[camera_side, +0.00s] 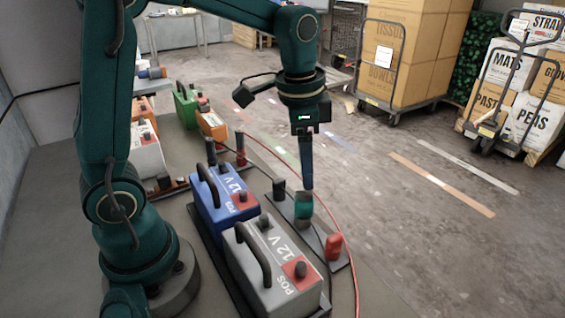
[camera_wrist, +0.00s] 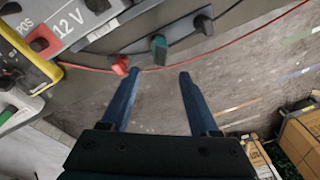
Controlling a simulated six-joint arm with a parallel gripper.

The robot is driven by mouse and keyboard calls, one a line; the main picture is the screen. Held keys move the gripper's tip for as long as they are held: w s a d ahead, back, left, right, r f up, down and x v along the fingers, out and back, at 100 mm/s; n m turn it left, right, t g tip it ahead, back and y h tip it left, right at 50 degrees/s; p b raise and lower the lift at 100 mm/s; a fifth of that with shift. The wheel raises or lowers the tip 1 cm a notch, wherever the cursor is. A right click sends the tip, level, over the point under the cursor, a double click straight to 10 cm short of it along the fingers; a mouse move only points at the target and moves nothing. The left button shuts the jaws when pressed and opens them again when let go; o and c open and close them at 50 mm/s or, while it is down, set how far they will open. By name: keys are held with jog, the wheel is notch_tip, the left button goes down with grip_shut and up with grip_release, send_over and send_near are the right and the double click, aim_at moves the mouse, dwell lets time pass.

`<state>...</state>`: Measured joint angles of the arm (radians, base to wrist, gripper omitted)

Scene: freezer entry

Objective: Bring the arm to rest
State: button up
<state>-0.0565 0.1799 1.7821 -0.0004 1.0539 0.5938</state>
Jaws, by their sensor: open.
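My gripper (camera_side: 305,188) points down above the bench's right edge, to the right of the blue and grey batteries. In the wrist view its two dark blue fingers (camera_wrist: 160,76) stand apart with nothing between them. A teal-green capped part (camera_side: 303,205) shows at the fingertips in the side view. The wrist view shows a green part (camera_wrist: 158,48) beyond the fingertips, apart from them. A red part (camera_side: 333,247) stands nearby on a dark plate (camera_side: 313,235). I cannot tell the exact height of the fingers over the plate.
A blue 12 V battery (camera_side: 223,198) and a grey 12 V battery (camera_side: 272,268) with handles stand left of the gripper. A red cable (camera_side: 354,270) curves along the bench edge. More batteries stand behind. Loaded carts (camera_side: 405,55) are far off; the floor between is open.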

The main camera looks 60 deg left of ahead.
jog(key=s+r+n+t, duration=0.1)
jog(key=s+n, duration=0.1)
jog(key=s, duration=0.2)
jog(key=s+d+r+n+t, duration=0.1)
jog(key=s, duration=0.3)
jog(key=s+n+t, duration=0.2)
jog(key=s, duration=0.2)
jog(key=shift+s+d+r+n, duration=0.15)
jog(key=shift+d+r+n, duration=0.15)
jog(key=shift+r, duration=0.1)
jog(key=shift+f, duration=0.1)
jog(key=shift+n, duration=0.3)
